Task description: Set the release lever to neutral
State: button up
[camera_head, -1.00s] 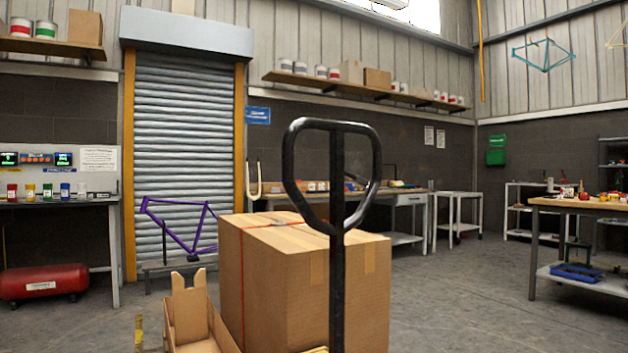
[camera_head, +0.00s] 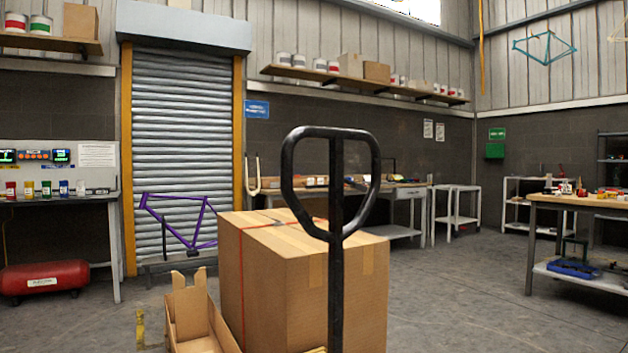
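A black looped handle (camera_head: 287,190) on an upright black post (camera_head: 336,290) stands close in front of me, right of the picture's middle. It looks like a pallet truck's handle. I cannot make out a separate release lever on it; the loop shows only plain dark bars. My gripper is not in view.
A large cardboard box (camera_head: 265,275) with a red strap stands just behind the handle post. An open cardboard carton (camera_head: 180,310) is at its left. A purple bike frame (camera_head: 180,225) stands before the roller shutter (camera_head: 182,130). A workbench (camera_head: 585,203) is at the right, with open floor before it.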

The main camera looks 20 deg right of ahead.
aim_at(355, 186)
jog(key=z, duration=1.55)
jog(key=i, duration=0.9)
jog(key=u, duration=0.75)
